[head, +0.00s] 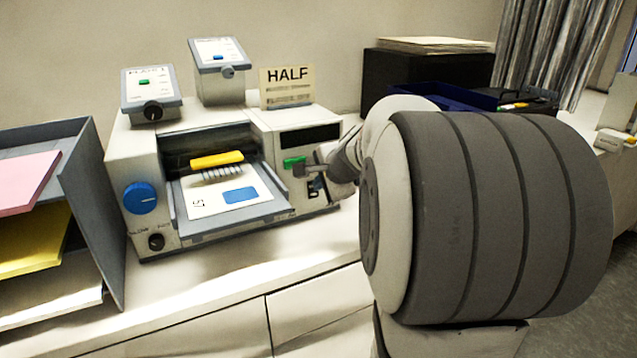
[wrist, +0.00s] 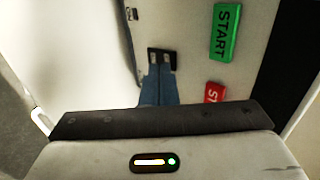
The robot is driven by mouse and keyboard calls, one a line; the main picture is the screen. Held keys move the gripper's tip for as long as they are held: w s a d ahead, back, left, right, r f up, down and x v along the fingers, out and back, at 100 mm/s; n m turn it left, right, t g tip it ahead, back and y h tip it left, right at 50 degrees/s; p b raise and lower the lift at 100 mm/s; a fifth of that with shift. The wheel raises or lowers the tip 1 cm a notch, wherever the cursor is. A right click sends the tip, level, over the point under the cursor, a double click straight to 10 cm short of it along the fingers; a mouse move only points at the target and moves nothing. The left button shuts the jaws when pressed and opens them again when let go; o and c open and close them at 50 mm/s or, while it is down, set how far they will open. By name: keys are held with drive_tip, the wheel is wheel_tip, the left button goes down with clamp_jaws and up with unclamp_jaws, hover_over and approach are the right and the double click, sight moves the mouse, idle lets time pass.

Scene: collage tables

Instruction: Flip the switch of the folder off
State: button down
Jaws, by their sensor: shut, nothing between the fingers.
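The folder (head: 220,125) is a cream machine with a paper tray, standing on the white counter in the head view. Its front panel has a green START button (wrist: 226,32), also visible in the head view (head: 294,162), and a red button (wrist: 214,93) partly hidden by my wrist housing. My gripper (head: 302,170) is shut and empty, at the panel just below the green button. In the wrist view its narrow blue fingers (wrist: 160,70) end at a small black piece; I cannot tell whether this is the switch or the fingertips, nor whether they touch the panel.
A blue knob (head: 139,197) and a black knob (head: 156,242) are on the folder's left front. A paper rack (head: 100,200) stands left. Two small control boxes and a HALF sign (head: 287,85) are on top. A black box (head: 425,75) and blue tray (head: 445,95) stand behind my arm.

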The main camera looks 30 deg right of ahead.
drive_tip(key=v, duration=1.1)
drive_tip(key=shift+w+r, duration=0.25)
drive_tip(key=shift+r, duration=0.2)
drive_tip(key=s+a+f+n+g, duration=0.6)
drive_tip(key=s+a+f+n, duration=1.1)
drive_tip(key=f+n, duration=0.1)
drive_tip(key=shift+s+a+g, duration=0.2)
drive_tip(key=shift+g, duration=0.2)
